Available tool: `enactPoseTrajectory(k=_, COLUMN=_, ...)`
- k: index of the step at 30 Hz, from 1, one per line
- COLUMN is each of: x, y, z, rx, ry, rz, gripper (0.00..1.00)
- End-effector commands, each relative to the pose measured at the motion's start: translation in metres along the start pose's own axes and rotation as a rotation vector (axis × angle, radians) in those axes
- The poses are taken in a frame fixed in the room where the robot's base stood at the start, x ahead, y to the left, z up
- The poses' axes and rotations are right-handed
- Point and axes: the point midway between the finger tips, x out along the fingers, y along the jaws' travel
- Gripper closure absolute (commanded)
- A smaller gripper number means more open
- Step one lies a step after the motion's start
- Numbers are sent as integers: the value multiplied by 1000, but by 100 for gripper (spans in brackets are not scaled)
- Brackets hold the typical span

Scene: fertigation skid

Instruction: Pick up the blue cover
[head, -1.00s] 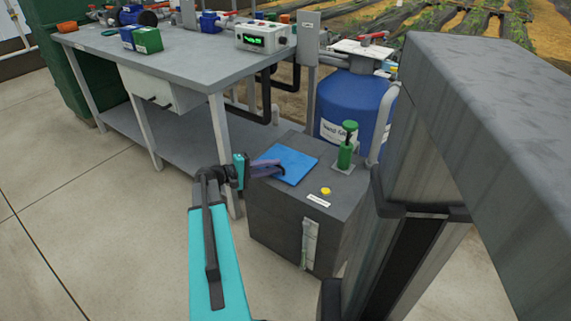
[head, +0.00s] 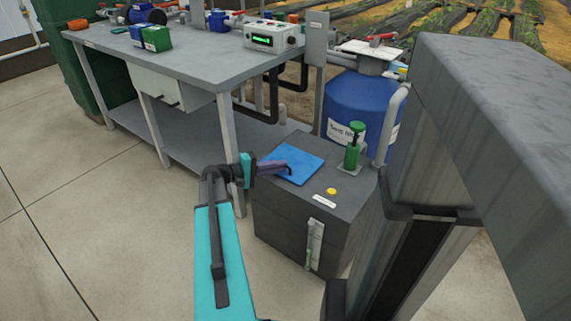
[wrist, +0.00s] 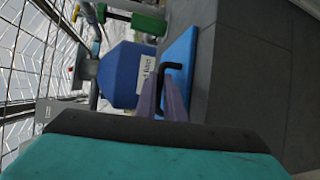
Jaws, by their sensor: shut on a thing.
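The blue cover (head: 296,166) is a flat blue plate with a dark handle. It appears to lie flat on top of the dark grey tank box (head: 310,237). In the wrist view the cover (wrist: 183,50) shows edge-on beside the box's face, with its black bent handle (wrist: 172,68) standing out from it. My gripper (head: 284,168) reaches in from the left over the cover. Its purple fingers (wrist: 172,95) are shut on the handle. I see no clear gap between the cover and the box top.
A green hand pump (head: 353,148) and a yellow button (head: 331,191) are on the box top, right of the cover. A blue tank (head: 358,105) stands behind. A grey workbench (head: 190,72) is at the left. Floor is clear in front.

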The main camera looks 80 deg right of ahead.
Motion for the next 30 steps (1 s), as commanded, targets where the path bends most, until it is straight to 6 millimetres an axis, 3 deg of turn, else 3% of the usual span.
enactPoseTrajectory(k=8, x=-3, y=16, z=2, rx=1, ry=0, rz=1, gripper=100)
enactPoseTrajectory(k=13, x=-7, y=40, z=4, rx=3, ry=0, rz=1, gripper=100)
enactPoseTrajectory(k=30, x=-66, y=29, z=72, rx=-1, ry=2, rz=2, gripper=100)
